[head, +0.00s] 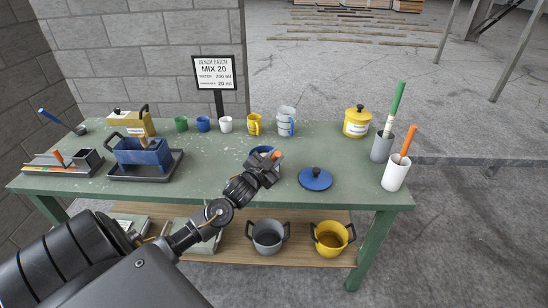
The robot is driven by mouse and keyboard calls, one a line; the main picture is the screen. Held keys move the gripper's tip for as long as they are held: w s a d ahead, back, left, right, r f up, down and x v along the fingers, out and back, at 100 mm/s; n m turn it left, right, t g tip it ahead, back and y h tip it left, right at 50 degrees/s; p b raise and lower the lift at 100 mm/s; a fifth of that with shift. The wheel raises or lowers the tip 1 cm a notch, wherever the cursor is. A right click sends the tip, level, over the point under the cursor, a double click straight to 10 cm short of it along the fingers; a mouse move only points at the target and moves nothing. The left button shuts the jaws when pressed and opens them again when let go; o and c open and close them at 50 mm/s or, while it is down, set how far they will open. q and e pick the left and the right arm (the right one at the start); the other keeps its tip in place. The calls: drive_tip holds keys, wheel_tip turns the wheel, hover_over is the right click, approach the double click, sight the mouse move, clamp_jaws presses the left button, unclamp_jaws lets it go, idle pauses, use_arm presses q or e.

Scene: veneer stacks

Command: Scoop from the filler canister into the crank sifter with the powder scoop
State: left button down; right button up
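My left gripper (268,165) is over the middle of the green bench, in front of an open blue vessel (262,149) that it partly hides. A small orange part shows at the gripper's tip; I cannot tell whether it is a scoop handle in the fingers. A blue lid (316,178) lies to the right. A yellow lidded canister (357,121) stands at the back right. Which vessel holds the filler is not clear. A blue box with a handle (143,151) sits in a dark tray (164,173) at the left; I cannot tell if it is the crank sifter. My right gripper is not in view.
Small cups, including a green cup (181,124), and stacked clear cups (286,121) line the back. A sign (213,73) stands behind. A white holder (396,173) and grey holder (381,146) stand at the right. A yellow box (131,123) is at the back left.

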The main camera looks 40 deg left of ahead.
use_arm(q)
drive_tip(key=shift+r+p, duration=1.15)
drive_tip(key=shift+r, duration=1)
drive_tip(key=shift+p, duration=0.35)
drive_tip(key=shift+w+a+r+n+p, duration=0.3)
drive_tip(key=shift+a+r+p, duration=0.15)
drive_tip(key=shift+p, duration=0.75)
drive_tip(key=shift+g, duration=0.3)
drive_tip(key=shift+s+d+f+b, duration=0.1)
drive_tip(key=shift+s+f+b, duration=0.05)
drive_tip(key=shift+f+b, duration=0.15)
drive_tip(key=shift+s+d+f+b, duration=0.2)
drive_tip(key=shift+d+b, duration=0.15)
drive_tip(key=shift+b, duration=0.3)
drive_tip(key=shift+r, duration=0.2)
